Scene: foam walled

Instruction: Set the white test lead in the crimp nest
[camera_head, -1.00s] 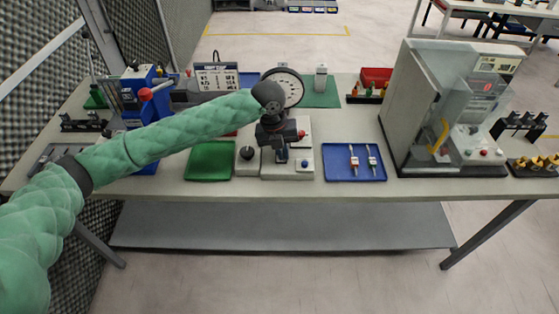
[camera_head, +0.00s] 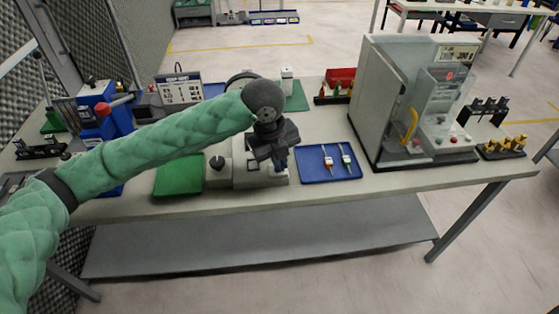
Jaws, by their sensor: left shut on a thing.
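My left gripper (camera_head: 281,164) points down above the right part of a pale fixture block (camera_head: 246,181), just left of the blue tray (camera_head: 309,176). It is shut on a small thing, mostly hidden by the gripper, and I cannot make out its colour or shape. I cannot pick out a separate white test lead. I cannot tell which fixture holds the crimp nest; the gripper covers part of the pale block. My right gripper is out of view.
A green tray (camera_head: 179,176) and a small pale block with a black knob (camera_head: 217,170) stand to the left. A blue press (camera_head: 97,108) is at the far left. A large grey machine (camera_head: 377,95) with a yellow handle stands at the right. A red bin (camera_head: 340,76) is behind.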

